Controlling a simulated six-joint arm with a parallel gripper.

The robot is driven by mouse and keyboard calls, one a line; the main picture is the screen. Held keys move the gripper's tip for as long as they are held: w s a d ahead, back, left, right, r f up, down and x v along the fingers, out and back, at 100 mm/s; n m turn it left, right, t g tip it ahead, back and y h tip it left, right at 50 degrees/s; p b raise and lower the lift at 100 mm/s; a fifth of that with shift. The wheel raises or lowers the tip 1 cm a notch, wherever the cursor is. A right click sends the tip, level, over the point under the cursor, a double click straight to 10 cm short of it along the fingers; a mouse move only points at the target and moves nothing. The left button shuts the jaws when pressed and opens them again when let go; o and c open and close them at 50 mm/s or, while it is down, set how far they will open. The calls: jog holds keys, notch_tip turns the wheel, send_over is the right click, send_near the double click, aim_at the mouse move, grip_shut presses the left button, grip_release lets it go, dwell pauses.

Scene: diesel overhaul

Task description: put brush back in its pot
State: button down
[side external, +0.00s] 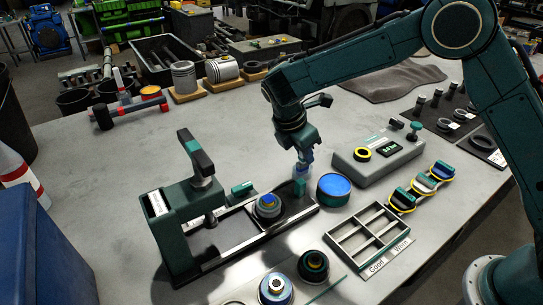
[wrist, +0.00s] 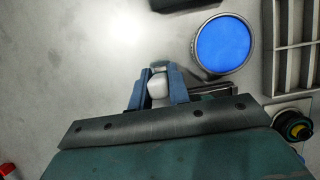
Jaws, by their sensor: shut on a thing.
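My gripper (side external: 303,166) points down over the bench, just right of the clamp fixture. In the wrist view its blue fingers (wrist: 158,92) are shut on a pale rounded piece (wrist: 158,86), which I take to be part of the brush; its bristles are not clear. A small dark green block-like shape (side external: 299,187) shows just below the fingers in the side view; I cannot tell whether it belongs to the brush. A round dark-rimmed pot with a blue top (side external: 333,187) stands to the gripper's right. It also shows in the wrist view (wrist: 224,44), apart from the fingers.
A green clamp fixture (side external: 175,215) with rails and a ringed part (side external: 267,205) stands at left. A divided tray (side external: 365,238) and a gauge box (side external: 378,156) lie to the right. Round parts (side external: 275,288) sit in front. The bench behind the fixture is mostly clear.

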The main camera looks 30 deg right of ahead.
jog(key=shift+f, duration=0.6)
jog(key=c, duration=1)
grip_release()
jog(key=shift+r, duration=3.5)
jog(key=shift+r, duration=1.95)
